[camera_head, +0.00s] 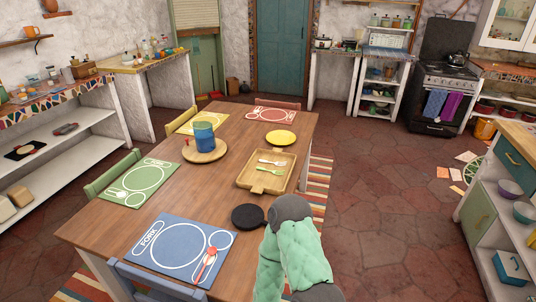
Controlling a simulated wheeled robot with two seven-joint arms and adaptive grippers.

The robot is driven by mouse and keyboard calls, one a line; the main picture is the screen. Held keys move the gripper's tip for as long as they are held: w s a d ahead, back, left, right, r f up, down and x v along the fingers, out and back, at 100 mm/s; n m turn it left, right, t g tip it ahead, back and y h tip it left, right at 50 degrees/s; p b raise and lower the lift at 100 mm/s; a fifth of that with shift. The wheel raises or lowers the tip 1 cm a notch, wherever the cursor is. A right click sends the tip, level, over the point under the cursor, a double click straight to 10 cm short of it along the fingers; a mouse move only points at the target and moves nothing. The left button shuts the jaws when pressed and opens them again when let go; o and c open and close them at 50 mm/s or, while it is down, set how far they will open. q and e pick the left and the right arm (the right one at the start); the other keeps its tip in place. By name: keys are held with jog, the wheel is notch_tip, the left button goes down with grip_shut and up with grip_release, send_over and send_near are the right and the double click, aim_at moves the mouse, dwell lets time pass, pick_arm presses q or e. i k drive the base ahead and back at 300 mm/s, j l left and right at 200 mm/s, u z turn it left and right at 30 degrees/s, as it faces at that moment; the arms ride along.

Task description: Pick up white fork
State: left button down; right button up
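A small white utensil (271,162), which looks like the white fork, lies in a wooden tray (249,184) on the dining table. A green utensil (268,170) lies just in front of it in the same tray. My arm with mint padding, apparently the right one, rises from the bottom edge, its grey joint in front of the tray's near end. The gripper on that arm cannot be made out. My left arm and gripper are not in view.
A dark round pan-like object (248,216) lies near my arm. A blue placemat (176,250) with red utensils (207,264), a green placemat (141,182), a yellow plate (281,137) and a blue container (204,136) are on the table.

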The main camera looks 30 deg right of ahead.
aim_at(260, 160)
jog(key=l+z, duration=0.2)
jog(key=l, duration=0.3)
jog(key=i+l+z, duration=0.1)
jog(key=l+z, duration=0.15)
jog(key=l, duration=0.25)
jog(key=i+l+z, duration=0.2)
jog(key=l, duration=0.3)
jog(key=k+l, duration=0.05)
